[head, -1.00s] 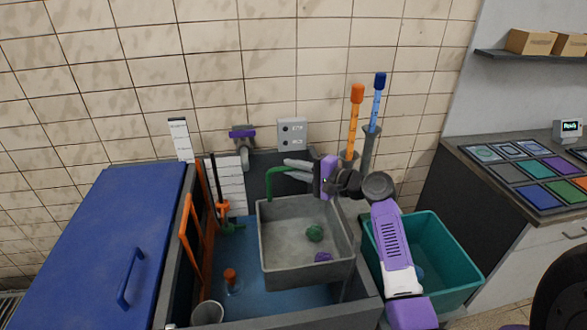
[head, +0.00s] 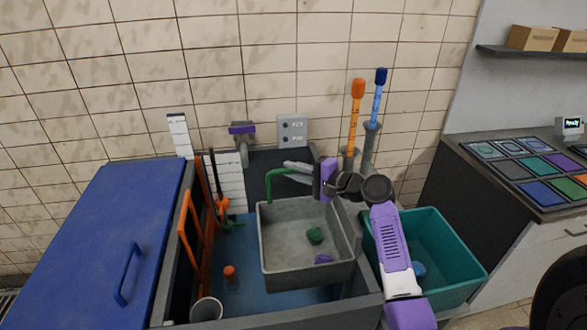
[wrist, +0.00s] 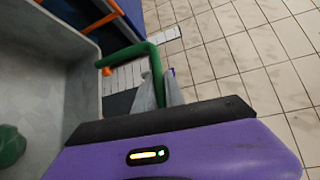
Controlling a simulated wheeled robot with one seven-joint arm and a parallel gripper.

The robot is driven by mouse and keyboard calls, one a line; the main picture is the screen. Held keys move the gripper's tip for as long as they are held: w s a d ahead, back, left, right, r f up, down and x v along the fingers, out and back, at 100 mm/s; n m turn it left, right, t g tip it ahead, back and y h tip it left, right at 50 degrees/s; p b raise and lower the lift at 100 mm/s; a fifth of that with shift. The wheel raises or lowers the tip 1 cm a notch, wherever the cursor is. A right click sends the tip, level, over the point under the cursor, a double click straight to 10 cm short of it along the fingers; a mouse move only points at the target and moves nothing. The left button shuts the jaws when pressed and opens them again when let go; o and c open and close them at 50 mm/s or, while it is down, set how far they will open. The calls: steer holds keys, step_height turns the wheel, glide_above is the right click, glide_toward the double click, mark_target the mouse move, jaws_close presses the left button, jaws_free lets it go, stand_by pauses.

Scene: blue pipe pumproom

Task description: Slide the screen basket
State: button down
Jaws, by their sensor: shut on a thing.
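The screen basket (head: 270,245) is a grey open tub over the blue-floored sump. A green bar handle (head: 269,186) rises from its back left edge. My gripper (head: 298,167) is at the basket's back edge, reaching left, with grey fingers at the handle. In the wrist view, the fingers of my gripper (wrist: 158,95) are on either side of the green handle (wrist: 128,53), shut on it. A green lump (head: 314,236) and a purple piece (head: 323,259) lie inside the basket. My arm hides part of the area right of the basket.
A teal bin (head: 455,250) stands right of the sump. A blue lid (head: 90,240) lies left, beside an orange frame (head: 185,235). An orange-topped bottle (head: 231,277) and a grey cup (head: 207,310) are in the sump. Orange (head: 355,110) and blue (head: 377,100) handled tools stand behind.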

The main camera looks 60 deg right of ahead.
step_height(320, 180, down, 3)
steer(key=shift+r+b, duration=0.1)
steer(key=shift+b, duration=0.4)
steer(key=shift+r, duration=0.1)
steer(key=c, duration=1.4)
jaws_free()
steer(key=shift+s, duration=0.15)
steer(key=s+r+b, duration=0.1)
steer(key=s, duration=0.6)
steer(key=shift+s+a, duration=0.2)
steer(key=shift+s, duration=0.1)
steer(key=shift+r, duration=0.1)
